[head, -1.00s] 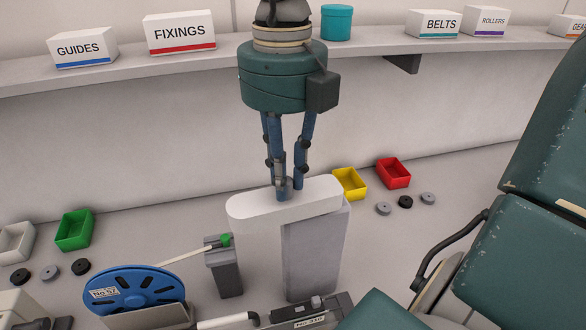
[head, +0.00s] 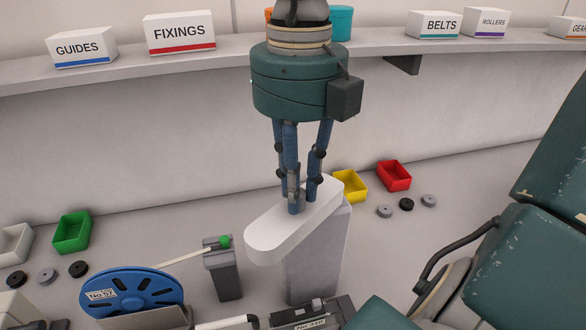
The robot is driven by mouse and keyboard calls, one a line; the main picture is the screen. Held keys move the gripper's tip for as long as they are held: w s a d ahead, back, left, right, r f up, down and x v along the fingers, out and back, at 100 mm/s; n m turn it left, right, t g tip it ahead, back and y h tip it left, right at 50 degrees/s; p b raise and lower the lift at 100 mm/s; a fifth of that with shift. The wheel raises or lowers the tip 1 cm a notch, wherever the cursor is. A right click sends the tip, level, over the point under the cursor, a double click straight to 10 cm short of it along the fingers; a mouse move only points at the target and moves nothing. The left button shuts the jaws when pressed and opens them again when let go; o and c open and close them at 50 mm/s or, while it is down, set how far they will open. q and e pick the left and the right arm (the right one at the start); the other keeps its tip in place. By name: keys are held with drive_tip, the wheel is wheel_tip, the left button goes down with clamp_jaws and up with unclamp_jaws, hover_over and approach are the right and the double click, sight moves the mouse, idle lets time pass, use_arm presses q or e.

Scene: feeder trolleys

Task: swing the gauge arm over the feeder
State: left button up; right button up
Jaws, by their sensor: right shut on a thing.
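The gauge arm (head: 272,236) is a white, rounded bar on top of a grey post (head: 318,262). It points toward the lower left, its free end close to the small dark post with a green tip (head: 224,265). My right gripper (head: 302,203) comes down from above with blue fingers and is shut on the gauge arm near its middle; the exact grip is partly hidden by the fingers. The feeder (head: 310,312) lies at the bottom, with a blue reel (head: 135,292) and a pale tape running to the green tip. My left gripper is not in view.
Green (head: 72,232), yellow (head: 350,187) and red (head: 394,176) bins and several small discs sit on the surface behind. A shelf (head: 210,58) with labelled boxes runs along the back. My own green arm links fill the right side.

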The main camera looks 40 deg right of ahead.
sight(319, 193)
drive_tip(key=shift+s+d, duration=0.25)
drive_tip(key=shift+s, duration=0.7)
drive_tip(key=shift+s+d+b, duration=0.2)
drive_tip(key=shift+s+b, duration=0.1)
drive_tip(key=shift+s, duration=0.15)
drive_tip(key=o, duration=0.7)
drive_tip(key=shift+c, duration=0.2)
drive_tip(key=shift+o, duration=0.3)
drive_tip(key=shift+s+d, duration=0.1)
